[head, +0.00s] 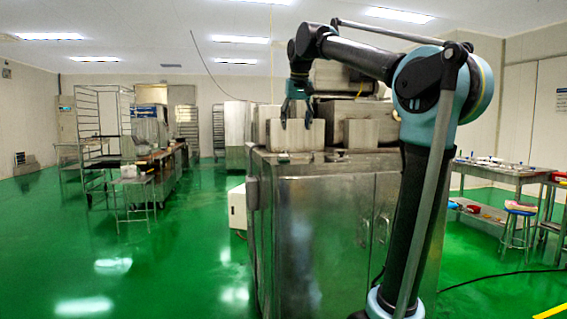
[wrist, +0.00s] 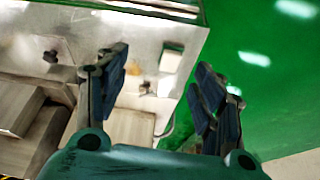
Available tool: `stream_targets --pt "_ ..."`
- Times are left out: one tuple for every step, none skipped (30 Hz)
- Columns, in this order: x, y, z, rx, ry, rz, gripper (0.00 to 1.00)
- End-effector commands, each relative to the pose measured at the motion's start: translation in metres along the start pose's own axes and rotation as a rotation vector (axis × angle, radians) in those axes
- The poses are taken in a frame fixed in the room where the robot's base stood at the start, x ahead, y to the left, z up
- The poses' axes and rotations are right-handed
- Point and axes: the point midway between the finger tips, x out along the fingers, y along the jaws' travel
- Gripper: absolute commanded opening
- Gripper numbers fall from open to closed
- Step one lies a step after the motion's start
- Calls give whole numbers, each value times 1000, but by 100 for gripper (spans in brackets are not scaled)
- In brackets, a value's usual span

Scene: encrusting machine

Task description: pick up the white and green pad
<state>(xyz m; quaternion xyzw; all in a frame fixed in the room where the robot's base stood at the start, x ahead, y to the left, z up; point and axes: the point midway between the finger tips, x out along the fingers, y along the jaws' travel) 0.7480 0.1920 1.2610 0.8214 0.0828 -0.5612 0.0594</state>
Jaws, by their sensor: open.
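A small pale and dark item (wrist: 147,89) shows on the steel surface between my fingers in the wrist view, too small to identify. My gripper (head: 295,121) hangs over the top of the steel cabinet (head: 325,220), pointing down. In the wrist view my gripper (wrist: 161,62) has its two dark fingers spread wide with nothing between them.
Steel box-shaped blocks (head: 296,134) stand on the cabinet top close behind my gripper. A workbench (head: 497,170) with small items and a stool (head: 518,208) are at the right. Green floor (head: 110,265) is open at the left. A wire rack (head: 102,130) stands further back.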

Motion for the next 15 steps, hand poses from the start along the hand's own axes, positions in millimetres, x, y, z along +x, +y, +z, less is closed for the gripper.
stream_targets --pt "-7 -9 -12 -8 6 -4 62" --pt "-11 -13 -17 -11 9 -6 62" --pt "-15 -17 -24 -13 12 -8 62" --pt "-17 -20 -27 -15 14 -9 62" --pt "-19 -23 -30 -17 15 -10 62" --pt "-21 -26 -33 -18 17 -12 62" --pt "-22 -27 -35 -18 18 -12 62" --pt "-23 -28 -37 -18 19 -13 62" --pt "-22 -29 -38 -18 20 -13 62" --pt "-20 -30 -38 -18 20 -13 62" --pt "-18 -30 -39 -18 20 -13 62" --pt "-13 -30 -39 -18 20 -13 62" --pt "-8 -30 -39 -18 20 -13 62" --pt "-4 -30 -39 -18 20 -13 62" --pt "3 -30 -39 -18 20 -13 62"
